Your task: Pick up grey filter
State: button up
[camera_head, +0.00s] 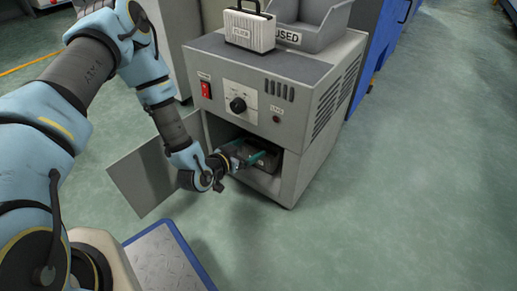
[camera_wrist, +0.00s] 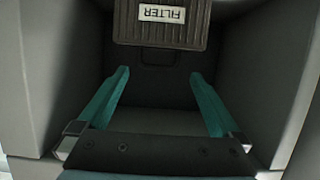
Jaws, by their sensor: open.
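The grey filter (camera_wrist: 160,38) is a dark ribbed block with a white label reading FILTER, upside down in the wrist view. It is at the top of that view, partly cut off by the frame edge. In the head view the filter (camera_head: 264,162) sits inside the open lower compartment of the grey machine, partly hidden by my gripper. My gripper (camera_head: 246,159) reaches into the compartment. In the wrist view its two teal fingers (camera_wrist: 160,74) are spread wide with nothing between them. The filter appears beyond the fingertips; the exact gap is unclear.
The compartment walls (camera_wrist: 262,70) stand close on both sides of my gripper. The open door (camera_head: 142,178) is left of the compartment. A light labelled case (camera_head: 249,32) and a grey bin marked USED (camera_head: 318,25) stand on the machine. The floor to the right is clear.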

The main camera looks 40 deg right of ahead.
aim_at(257, 150)
jog(key=b+x, duration=0.2)
jog(key=x, duration=0.3)
jog(key=b+x, duration=0.3)
jog(key=x, duration=0.1)
jog(key=shift+s+d+f, duration=0.1)
jog(key=shift+f, duration=0.2)
jog(key=shift+d, duration=0.5)
jog(key=shift+c, duration=0.4)
grip_shut()
